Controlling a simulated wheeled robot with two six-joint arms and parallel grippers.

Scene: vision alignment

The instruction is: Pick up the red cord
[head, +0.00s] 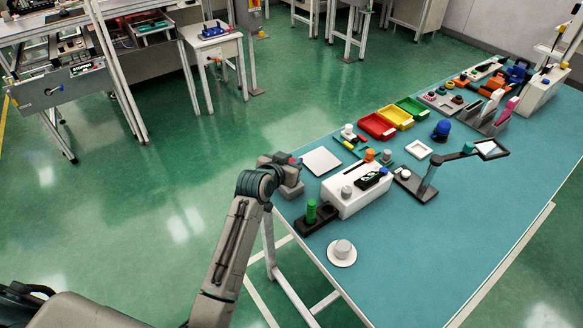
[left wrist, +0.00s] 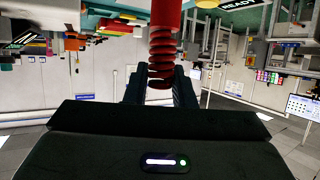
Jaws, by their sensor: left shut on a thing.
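The red cord (left wrist: 162,52) shows in the left wrist view as a coiled spring shape hanging below a thicker smooth red part at the top of the picture. My left gripper (left wrist: 161,88) is shut on its coiled part, with one dark finger on each side. In the head view my left gripper (head: 290,176) is at the left edge of the teal table (head: 420,260), beside a white square pad (head: 321,161). My right gripper is not in view.
A white box (head: 355,195) with a dark device on top stands right of my gripper. Red, yellow and green bins are farther back. The table's near right is clear.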

